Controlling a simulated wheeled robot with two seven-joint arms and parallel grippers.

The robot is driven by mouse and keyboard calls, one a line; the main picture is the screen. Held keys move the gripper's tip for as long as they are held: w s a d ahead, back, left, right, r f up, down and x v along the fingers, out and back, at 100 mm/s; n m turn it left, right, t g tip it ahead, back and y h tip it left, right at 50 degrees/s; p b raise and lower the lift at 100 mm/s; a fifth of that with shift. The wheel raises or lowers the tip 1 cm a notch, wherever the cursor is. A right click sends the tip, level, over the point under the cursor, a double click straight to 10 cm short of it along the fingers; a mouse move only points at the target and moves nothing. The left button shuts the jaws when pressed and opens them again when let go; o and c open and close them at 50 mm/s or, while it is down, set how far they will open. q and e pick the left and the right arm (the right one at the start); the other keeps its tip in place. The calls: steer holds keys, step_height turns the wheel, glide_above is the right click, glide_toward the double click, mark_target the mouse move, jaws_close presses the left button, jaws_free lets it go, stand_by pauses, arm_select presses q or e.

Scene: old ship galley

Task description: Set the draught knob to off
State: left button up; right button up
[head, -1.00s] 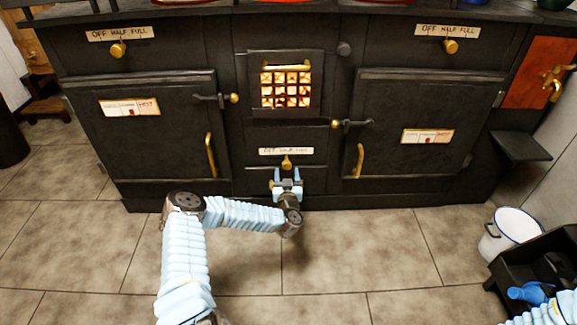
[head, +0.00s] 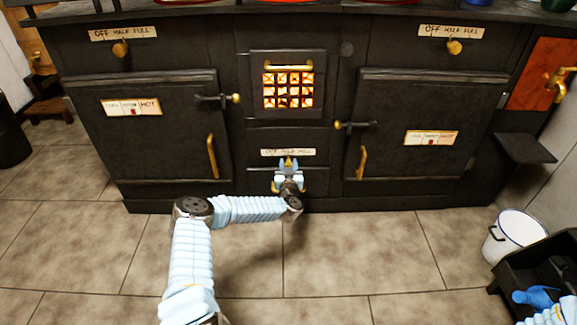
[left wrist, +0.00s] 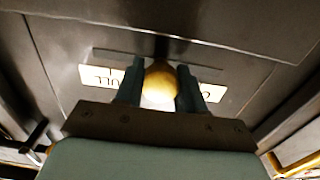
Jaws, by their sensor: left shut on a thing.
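The draught knob is a small brass knob low in the middle of the black stove, under the fire grate. In the left wrist view the knob (left wrist: 160,78) sits between the two dark fingers of my left gripper (left wrist: 160,92), which is shut on it. In the head view my left gripper (head: 288,164) reaches the stove front and mostly covers the knob. A pale label (head: 287,152) with off, half and full marks is just above it. The gripper hides part of the label in the wrist view. Which mark the knob points to cannot be told.
A glowing grate (head: 288,90) is above the knob. Oven doors with brass handles (head: 212,157) (head: 362,162) flank it. Two more brass knobs (head: 120,49) (head: 454,47) sit higher up. A white bucket (head: 517,235) and a dark crate (head: 510,275) stand at right. The tiled floor in front is mostly clear.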

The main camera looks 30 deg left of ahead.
mark_target(271, 158)
arm_select(q)
jaws_close()
steer(key=shift+s, duration=0.1)
steer(key=s+a, duration=0.1)
steer(key=a, duration=0.1)
steer(key=s+a, duration=0.2)
steer(key=a, duration=0.1)
steer(key=shift+s+a, duration=0.1)
steer(key=shift+a, duration=0.3)
steer(key=o, duration=0.9)
jaws_free()
